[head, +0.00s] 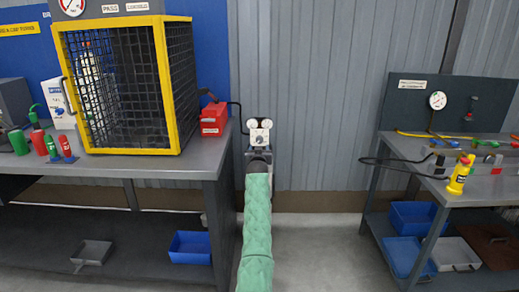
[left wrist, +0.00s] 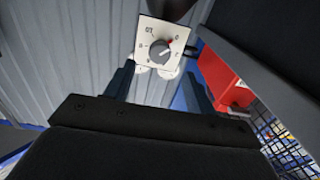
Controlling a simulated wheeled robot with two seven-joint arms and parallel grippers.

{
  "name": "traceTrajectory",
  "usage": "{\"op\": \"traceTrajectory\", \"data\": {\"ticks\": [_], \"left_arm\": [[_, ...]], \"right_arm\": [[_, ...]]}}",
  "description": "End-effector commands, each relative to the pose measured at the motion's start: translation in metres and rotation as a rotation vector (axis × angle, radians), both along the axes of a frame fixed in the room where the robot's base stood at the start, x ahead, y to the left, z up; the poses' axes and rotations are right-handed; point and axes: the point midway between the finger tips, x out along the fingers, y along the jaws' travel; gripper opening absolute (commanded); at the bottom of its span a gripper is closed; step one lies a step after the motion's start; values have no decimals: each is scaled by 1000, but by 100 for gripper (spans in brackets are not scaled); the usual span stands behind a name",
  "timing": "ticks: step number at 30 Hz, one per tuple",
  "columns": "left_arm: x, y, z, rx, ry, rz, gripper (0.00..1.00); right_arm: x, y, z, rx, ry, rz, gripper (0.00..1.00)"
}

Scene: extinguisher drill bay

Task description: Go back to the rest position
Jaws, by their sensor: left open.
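My left gripper (head: 259,152) is at the end of the green-sleeved arm in the middle of the head view. It is open, with its two dark fingers apart in the left wrist view (left wrist: 157,74). A white switch plate with a round dial (head: 260,133) is just beyond the gripper in front of the grey wall. In the left wrist view the plate (left wrist: 152,33) shows a grey knob with a red mark and two round white parts at its edge. I cannot tell whether the fingers touch it. My right gripper is not in view.
A red box (head: 213,118) and a yellow-framed mesh cage (head: 165,95) stand on the left bench (head: 190,168), close to my left arm. The right bench (head: 480,190) holds a yellow bottle (head: 459,176) and a black cable. Floor between the benches is clear right of my arm.

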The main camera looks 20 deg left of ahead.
Motion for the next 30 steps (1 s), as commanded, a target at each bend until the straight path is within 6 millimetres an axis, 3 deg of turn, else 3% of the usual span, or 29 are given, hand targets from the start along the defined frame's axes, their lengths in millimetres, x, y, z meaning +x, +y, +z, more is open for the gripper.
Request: {"op": "traceTrajectory", "data": {"ticks": [10, 17, 20, 25, 30], "left_arm": [[0, 0, -2, -6, 9, -1, 55], [-2, -4, -30, -73, 151, -16, 55], [-8, -2, -32, -119, 217, -22, 55], [-27, -1, -6, -190, 290, -38, 55], [-55, -9, 46, -233, 328, -72, 55]], "right_arm": [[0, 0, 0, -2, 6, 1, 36], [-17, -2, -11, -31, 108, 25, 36], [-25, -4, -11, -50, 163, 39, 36], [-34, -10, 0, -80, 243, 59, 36], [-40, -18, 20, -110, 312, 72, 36]]}}
